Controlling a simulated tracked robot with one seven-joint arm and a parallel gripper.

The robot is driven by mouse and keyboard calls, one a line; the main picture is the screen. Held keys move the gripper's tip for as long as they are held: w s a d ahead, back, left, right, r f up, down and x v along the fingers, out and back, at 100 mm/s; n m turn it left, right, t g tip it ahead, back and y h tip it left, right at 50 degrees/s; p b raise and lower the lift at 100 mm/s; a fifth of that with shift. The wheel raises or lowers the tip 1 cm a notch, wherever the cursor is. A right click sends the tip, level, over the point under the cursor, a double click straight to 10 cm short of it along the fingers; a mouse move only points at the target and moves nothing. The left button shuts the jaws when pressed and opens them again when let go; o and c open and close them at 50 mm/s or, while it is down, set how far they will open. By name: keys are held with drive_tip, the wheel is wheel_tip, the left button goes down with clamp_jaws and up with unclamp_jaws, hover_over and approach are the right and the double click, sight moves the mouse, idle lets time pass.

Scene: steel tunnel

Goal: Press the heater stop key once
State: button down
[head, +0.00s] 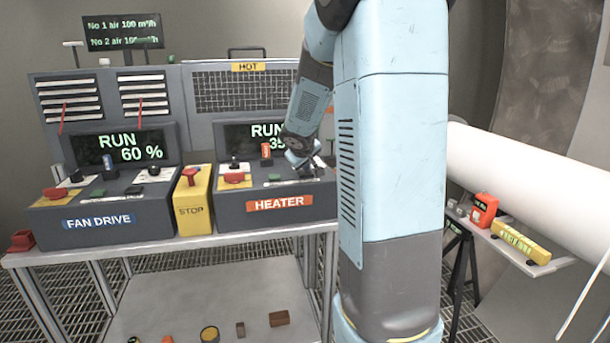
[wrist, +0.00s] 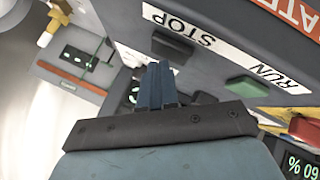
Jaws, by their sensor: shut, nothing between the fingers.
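The heater console (head: 262,203) stands on the bench in the head view, with an orange HEATER label. Its stop key (wrist: 172,45) is a dark block beside the white STOP label in the wrist view. The green run key (wrist: 247,87) lies to its right beside the RUN label. My gripper (wrist: 160,66) is shut and empty, its fingertips just below the stop key in the wrist picture. I cannot tell whether they touch it. In the head view my gripper (head: 308,172) is over the console's right part and hides the stop key.
The yellow STOP box (head: 192,210) and fan drive console (head: 100,205) stand further left. A white duct (head: 530,180) and side shelf (head: 500,245) are at right.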

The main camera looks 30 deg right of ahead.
sight(305, 174)
drive_tip(key=shift+f, duration=0.45)
idle(0.6)
idle(0.4)
drive_tip(key=shift+r, duration=0.9)
drive_tip(key=shift+r, duration=2.5)
